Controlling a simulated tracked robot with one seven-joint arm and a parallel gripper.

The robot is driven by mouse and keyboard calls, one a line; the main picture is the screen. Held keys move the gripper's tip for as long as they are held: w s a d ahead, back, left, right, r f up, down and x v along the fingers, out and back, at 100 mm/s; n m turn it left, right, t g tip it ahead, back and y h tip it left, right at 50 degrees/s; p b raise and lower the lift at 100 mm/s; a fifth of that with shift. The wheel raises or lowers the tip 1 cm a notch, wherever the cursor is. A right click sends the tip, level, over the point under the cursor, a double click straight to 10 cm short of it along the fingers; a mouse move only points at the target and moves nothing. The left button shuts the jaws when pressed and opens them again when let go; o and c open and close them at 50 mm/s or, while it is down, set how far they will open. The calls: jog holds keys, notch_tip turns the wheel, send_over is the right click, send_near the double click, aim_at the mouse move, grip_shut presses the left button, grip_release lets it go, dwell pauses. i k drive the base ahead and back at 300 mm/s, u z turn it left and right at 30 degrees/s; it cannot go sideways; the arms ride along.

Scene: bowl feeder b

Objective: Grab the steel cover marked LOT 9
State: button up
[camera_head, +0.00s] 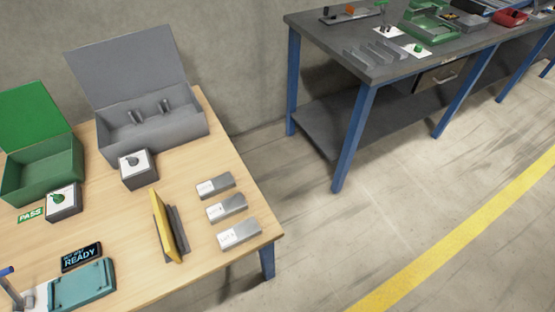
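Three steel covers lie in a row near the right edge of the wooden table: a far cover (222,184), a middle cover (234,204) and a near cover (246,230). Each is a grey block with a pale marked label at its left end. The markings are too small to read surely, so I cannot tell which one is LOT 9. The covers lie apart from each other. My gripper is not in view.
A yellow plate (161,225) stands upright left of the covers. A grey open-lidded box (160,138), a green open-lidded box (40,180), two switch boxes, a READY display (81,257) and a teal fixture (82,287) share the table (125,215). A second workbench (350,60) stands beyond a floor gap.

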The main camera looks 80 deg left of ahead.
aim_at(217, 185)
jog(key=z, duration=0.05)
jog(key=i, duration=0.45)
jog(key=u, duration=3.5)
jog(key=i, duration=1)
jog(key=z, duration=0.15)
jog(key=k, duration=0.85)
